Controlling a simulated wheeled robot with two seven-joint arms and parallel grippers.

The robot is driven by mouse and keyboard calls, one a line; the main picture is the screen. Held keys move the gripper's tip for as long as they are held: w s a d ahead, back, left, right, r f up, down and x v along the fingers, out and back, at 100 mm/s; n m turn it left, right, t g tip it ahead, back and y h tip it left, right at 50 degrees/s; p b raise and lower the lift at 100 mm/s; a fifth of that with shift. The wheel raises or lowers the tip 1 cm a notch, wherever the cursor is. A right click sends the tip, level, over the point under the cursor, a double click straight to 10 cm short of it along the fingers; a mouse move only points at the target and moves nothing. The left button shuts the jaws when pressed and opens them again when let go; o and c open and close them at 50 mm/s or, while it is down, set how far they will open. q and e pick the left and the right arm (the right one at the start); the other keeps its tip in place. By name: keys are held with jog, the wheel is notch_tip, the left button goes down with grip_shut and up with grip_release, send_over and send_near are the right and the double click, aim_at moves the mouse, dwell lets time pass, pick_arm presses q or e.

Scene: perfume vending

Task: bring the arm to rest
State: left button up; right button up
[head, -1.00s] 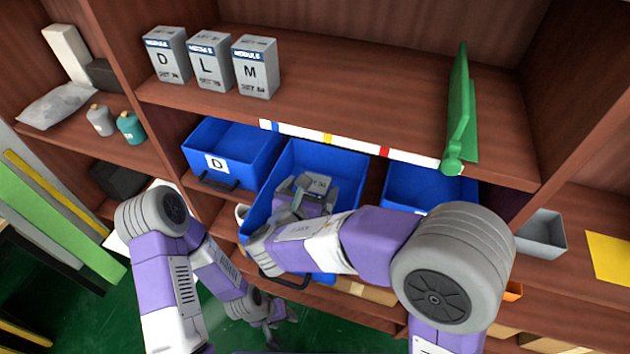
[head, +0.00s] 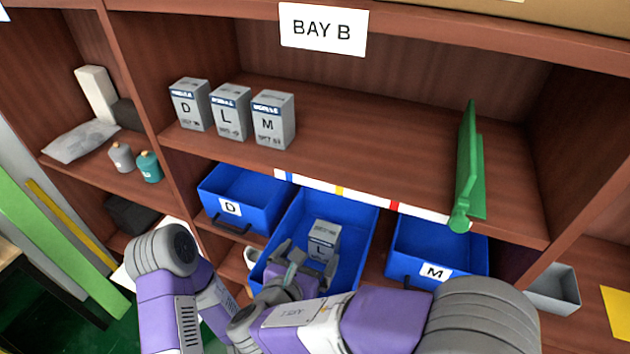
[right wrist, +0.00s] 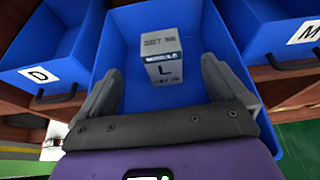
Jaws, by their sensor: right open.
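My right gripper (head: 290,258) is open at the front of the pulled-out middle blue bin (head: 349,212). A grey box marked L (head: 323,241) stands in that bin, beyond the fingers and apart from them. In the right wrist view the open fingers (right wrist: 165,92) point into the bin, with the L box (right wrist: 162,62) between and past them, not gripped. My left arm shows at the lower left of the head view; its gripper is hidden or out of the picture.
Boxes marked D (head: 190,104), L (head: 231,111) and M (head: 273,119) stand on the shelf above. Blue bins marked D (head: 230,208) and M (head: 434,271) flank the middle bin. A green upright panel (head: 468,170) stands at the shelf's right. A grey tray (head: 556,290) sits at lower right.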

aim_at(326, 230)
jog(key=b+x, duration=0.1)
jog(key=x, duration=0.3)
jog(key=b+x, duration=0.1)
jog(key=x, duration=0.3)
jog(key=f+b+x, duration=0.1)
jog(key=x, duration=0.3)
jog(key=shift+s, duration=0.15)
notch_tip(326, 230, up, 3)
jog(key=shift+r+p, duration=0.2)
jog(key=shift+p, duration=0.6)
jog(key=shift+s+r, duration=0.1)
jog(key=shift+r, duration=0.4)
jog(key=shift+f, duration=0.15)
